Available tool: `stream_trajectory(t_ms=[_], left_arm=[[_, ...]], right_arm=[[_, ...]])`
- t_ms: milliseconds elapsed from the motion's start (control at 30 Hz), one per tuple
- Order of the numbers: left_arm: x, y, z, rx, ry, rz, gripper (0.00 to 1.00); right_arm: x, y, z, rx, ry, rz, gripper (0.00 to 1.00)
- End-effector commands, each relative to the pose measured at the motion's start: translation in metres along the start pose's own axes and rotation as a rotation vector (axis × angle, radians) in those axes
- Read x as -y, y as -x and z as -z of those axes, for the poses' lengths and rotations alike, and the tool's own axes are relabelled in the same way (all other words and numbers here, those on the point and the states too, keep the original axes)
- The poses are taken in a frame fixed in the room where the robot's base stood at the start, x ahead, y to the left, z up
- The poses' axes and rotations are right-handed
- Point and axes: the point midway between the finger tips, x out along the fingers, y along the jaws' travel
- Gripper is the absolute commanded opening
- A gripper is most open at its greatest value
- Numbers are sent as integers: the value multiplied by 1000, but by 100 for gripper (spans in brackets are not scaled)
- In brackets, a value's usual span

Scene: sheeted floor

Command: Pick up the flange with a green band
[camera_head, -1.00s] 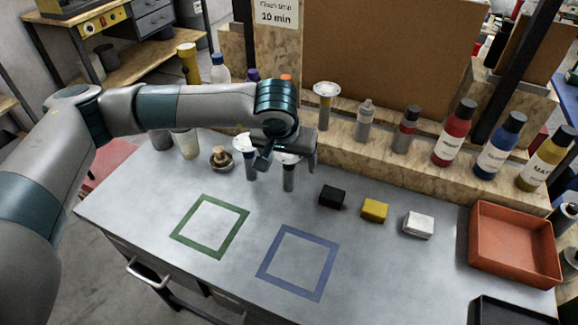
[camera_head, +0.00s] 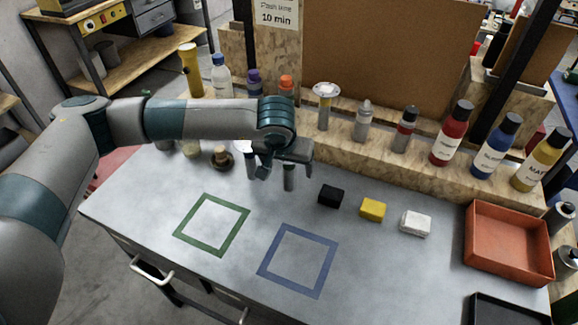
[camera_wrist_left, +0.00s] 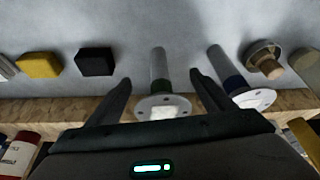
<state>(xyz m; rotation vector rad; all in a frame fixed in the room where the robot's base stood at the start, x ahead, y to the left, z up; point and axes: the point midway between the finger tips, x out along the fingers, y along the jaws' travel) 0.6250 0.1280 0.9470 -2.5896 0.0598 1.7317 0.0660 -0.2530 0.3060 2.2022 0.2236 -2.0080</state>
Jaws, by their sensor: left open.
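The flange with a green band (camera_wrist_left: 159,66) lies between the open fingers of my left gripper (camera_wrist_left: 160,80) in the left wrist view. Its stem, dark green band and pale round disc show there, with a finger on each side. In the head view the flange's grey stem (camera_head: 289,183) shows below my left gripper (camera_head: 286,166), which hides its top. A second flange with a dark blue band (camera_wrist_left: 235,84) stands just outside one finger; the hand partly covers it in the head view (camera_head: 250,168). My right gripper is not in view.
A black block (camera_head: 331,195), a yellow block (camera_head: 373,209) and a white block (camera_head: 415,222) lie to the right. A small brown-topped part (camera_head: 221,157) stands left. Bottles line the wooden ledge behind. Green and blue squares (camera_head: 297,231) mark clear table in front.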

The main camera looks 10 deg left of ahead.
Motion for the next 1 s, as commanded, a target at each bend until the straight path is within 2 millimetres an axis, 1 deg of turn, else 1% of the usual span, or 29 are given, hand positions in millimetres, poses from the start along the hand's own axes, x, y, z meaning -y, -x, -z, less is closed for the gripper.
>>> stream_trajectory(t_ms=[33,133,300,500,733,767,800,867,900,933,967,1000], left_arm=[[2,-2,1,3,1,3,75],[1,-16,1,2,0,1,75],[1,-26,0,0,0,0,75],[1,-26,0,0,-1,0,75],[1,-26,0,-1,-1,0,75],[1,-26,0,-1,-1,0,73],[1,-26,0,-1,-1,0,63],[1,-26,0,-1,-1,0,49],[1,-26,0,-1,-1,0,39],[1,-26,0,-1,-1,0,32],[1,-26,0,-1,-1,0,26],[1,-25,1,-2,-1,-1,26]], right_arm=[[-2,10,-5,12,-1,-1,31],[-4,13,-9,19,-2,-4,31],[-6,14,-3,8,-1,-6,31],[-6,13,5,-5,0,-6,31],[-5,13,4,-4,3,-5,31],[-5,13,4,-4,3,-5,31],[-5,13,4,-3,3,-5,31],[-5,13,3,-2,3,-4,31],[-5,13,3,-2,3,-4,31],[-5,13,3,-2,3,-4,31],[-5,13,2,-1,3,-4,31],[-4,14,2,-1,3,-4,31]])
